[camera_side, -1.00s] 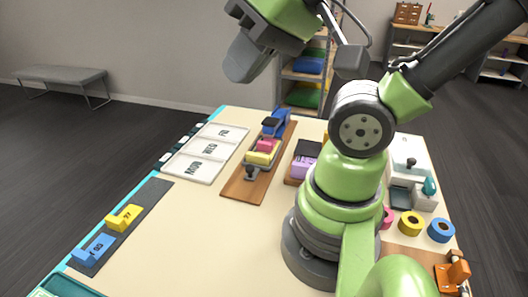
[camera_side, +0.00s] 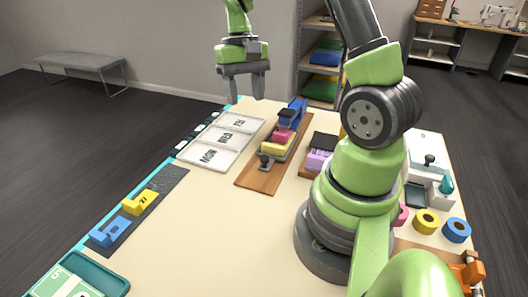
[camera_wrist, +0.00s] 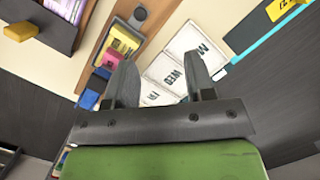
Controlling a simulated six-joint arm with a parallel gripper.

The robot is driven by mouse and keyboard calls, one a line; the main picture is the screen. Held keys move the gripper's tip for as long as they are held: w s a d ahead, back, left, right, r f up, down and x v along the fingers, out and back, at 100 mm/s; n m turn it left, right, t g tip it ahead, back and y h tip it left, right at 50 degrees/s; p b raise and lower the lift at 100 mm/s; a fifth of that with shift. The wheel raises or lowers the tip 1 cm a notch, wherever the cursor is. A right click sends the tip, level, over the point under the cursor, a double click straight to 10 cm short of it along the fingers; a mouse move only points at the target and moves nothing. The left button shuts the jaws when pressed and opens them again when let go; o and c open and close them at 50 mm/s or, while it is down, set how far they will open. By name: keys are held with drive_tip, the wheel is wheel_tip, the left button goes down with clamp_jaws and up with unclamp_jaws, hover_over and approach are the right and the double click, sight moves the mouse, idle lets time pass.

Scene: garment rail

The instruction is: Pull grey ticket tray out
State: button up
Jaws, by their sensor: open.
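A pale grey-white tray (camera_side: 217,147) lies flat near the left edge of the table, with compartments marked MON, WED and FRI. It also shows in the wrist view (camera_wrist: 170,72), partly behind my fingers. It is the closest match to a grey ticket tray; I cannot tell for certain that it is the one. My gripper (camera_side: 243,92) points down, open and empty, high above the far end of this tray. In the wrist view my gripper (camera_wrist: 160,62) has its two fingers apart with nothing between them.
A wooden board (camera_side: 262,178) with coloured blocks stands right of the tray. A dark strip (camera_side: 160,186) holds a yellow tag (camera_side: 139,203) and a blue tag (camera_side: 110,232). A teal tray (camera_side: 100,275) with green tickets sits front left. Bare tabletop (camera_side: 190,230) lies between.

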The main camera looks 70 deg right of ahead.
drive_tip(key=g+y, duration=0.1)
drive_tip(key=g, duration=0.1)
approach(265, 157)
drive_tip(key=shift+m, duration=0.4)
drive_tip(key=x, duration=0.9)
drive_tip(key=shift+c, duration=0.2)
